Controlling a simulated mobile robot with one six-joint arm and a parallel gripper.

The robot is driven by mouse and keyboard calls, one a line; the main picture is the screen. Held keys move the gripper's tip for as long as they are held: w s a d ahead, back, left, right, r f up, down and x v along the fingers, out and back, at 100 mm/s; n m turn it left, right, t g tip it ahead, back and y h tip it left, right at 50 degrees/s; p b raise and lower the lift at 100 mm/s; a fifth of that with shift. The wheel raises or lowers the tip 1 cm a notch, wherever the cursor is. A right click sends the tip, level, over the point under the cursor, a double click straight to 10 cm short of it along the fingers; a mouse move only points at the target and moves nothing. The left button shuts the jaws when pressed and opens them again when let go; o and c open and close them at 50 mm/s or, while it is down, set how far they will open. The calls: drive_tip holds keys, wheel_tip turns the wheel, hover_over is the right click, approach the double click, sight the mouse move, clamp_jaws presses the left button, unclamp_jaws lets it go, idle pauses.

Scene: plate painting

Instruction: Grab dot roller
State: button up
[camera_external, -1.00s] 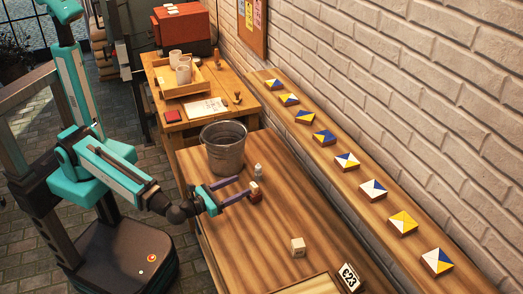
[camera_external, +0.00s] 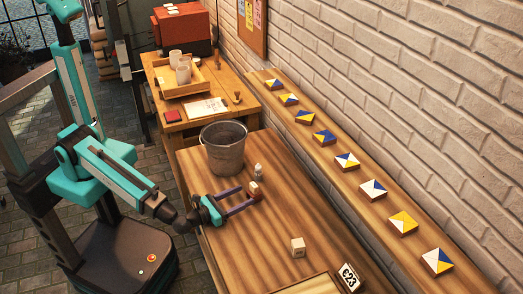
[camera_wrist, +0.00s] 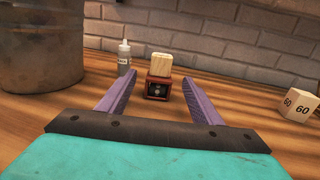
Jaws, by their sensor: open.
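The dot roller appears to be the small piece with a pale wooden top and a dark red base, standing upright on the wooden table in the wrist view (camera_wrist: 159,66). It also shows in the external view (camera_external: 254,187). My gripper (camera_wrist: 158,88) is open, with its two purple fingers pointing at the roller, one toward each side of it. The fingertips are close to the roller, and I cannot tell whether they touch it. In the external view my gripper (camera_external: 247,196) is low over the table.
A small white bottle (camera_wrist: 124,58) stands just left of the roller. A metal bucket (camera_wrist: 40,45) stands further left. A wooden block marked 60 (camera_wrist: 298,103) lies to the right. A brick wall (camera_wrist: 220,35) rises behind. Painted tiles (camera_external: 373,190) line the shelf.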

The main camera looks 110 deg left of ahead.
sight(252, 192)
drive_tip(key=shift+p+x, duration=0.65)
drive_tip(key=shift+x, duration=2.55)
drive_tip(key=c, duration=1.2)
